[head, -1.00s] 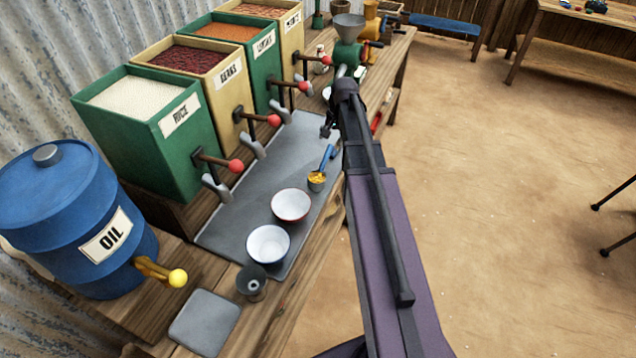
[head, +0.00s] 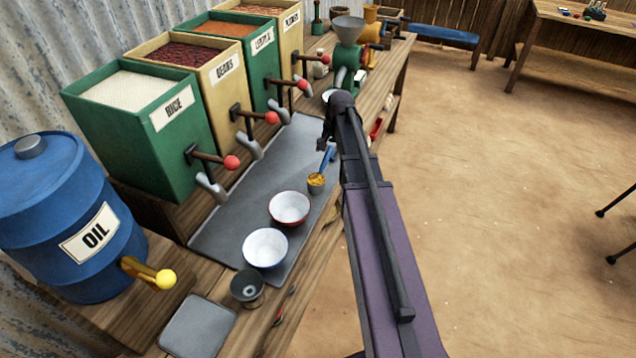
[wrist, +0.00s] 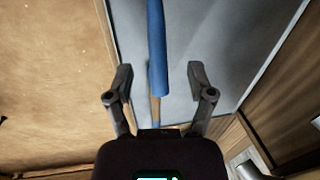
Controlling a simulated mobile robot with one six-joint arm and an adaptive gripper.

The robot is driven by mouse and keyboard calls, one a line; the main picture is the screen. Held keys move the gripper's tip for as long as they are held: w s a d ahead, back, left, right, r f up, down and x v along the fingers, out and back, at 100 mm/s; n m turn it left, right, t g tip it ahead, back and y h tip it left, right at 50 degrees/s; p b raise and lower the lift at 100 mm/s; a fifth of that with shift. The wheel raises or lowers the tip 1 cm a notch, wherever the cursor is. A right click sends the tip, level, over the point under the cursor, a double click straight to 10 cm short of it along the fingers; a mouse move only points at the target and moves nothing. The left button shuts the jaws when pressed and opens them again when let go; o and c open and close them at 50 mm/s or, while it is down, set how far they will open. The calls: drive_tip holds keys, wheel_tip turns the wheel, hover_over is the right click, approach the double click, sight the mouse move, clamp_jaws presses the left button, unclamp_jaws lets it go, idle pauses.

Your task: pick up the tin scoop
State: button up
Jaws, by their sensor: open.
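The tin scoop (head: 316,186) is a small grey cup with yellow contents and a blue handle, on the grey mat (head: 225,240) near its right edge. In the wrist view the blue handle (wrist: 157,45) runs down from the top edge to between my fingers. My gripper (wrist: 160,82) is open, with one finger on each side of the handle's end and a visible gap to both. In the head view my gripper (head: 323,143) is close to the handle's far end, and my arm hides part of the bench there. The cup is out of the wrist view.
Two white bowls (head: 289,208) (head: 265,248) stand on the mat nearer the camera. A row of bins with red-knobbed levers (head: 231,162) lines the left. A green grinder (head: 347,55) stands beyond my gripper. A blue oil drum (head: 60,215) is at the left.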

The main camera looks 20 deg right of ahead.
sight(326, 159)
drive_tip(key=f+b, duration=0.3)
drive_tip(key=shift+a+f, duration=0.2)
drive_tip(key=shift+w+a+f+b, duration=0.1)
drive_tip(key=shift+a+f+b, duration=0.05)
drive_tip(key=shift+f+b, duration=0.85)
drive_tip(key=shift+r, duration=0.15)
drive_tip(key=shift+c, duration=0.2)
clamp_jaws()
